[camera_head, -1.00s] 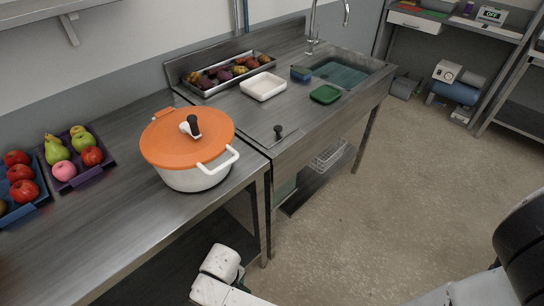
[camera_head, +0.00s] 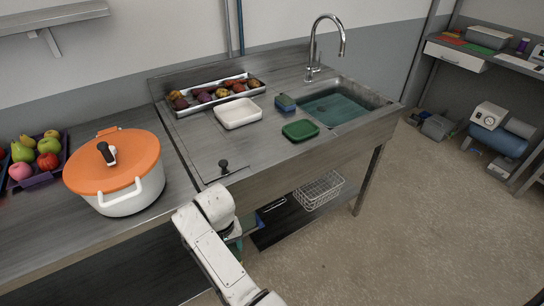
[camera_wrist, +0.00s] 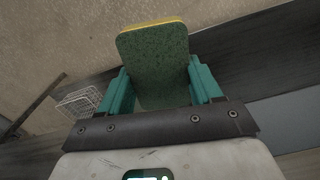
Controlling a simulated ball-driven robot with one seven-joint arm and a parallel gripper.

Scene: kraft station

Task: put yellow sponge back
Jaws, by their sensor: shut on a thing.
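A sponge with a dark green face and a yellow edge (camera_wrist: 153,60) fills the middle of the wrist view. My gripper (camera_wrist: 160,88), with teal fingers on either side of it, is shut on this yellow sponge. In the head view my white arm reaches in front of the sink counter, and my gripper (camera_head: 236,240) is low beside the counter's front edge, mostly hidden by the arm. The sponge cannot be made out there. A small green dish (camera_head: 300,131) lies on the counter in front of the sink basin (camera_head: 335,108).
A white tray (camera_head: 238,113) and a metal tray of vegetables (camera_head: 178,112) stand behind on the counter. An orange-lidded pot (camera_head: 117,175) and a fruit tray (camera_head: 39,180) are at left. A wire basket (camera_head: 319,190) is on the shelf below.

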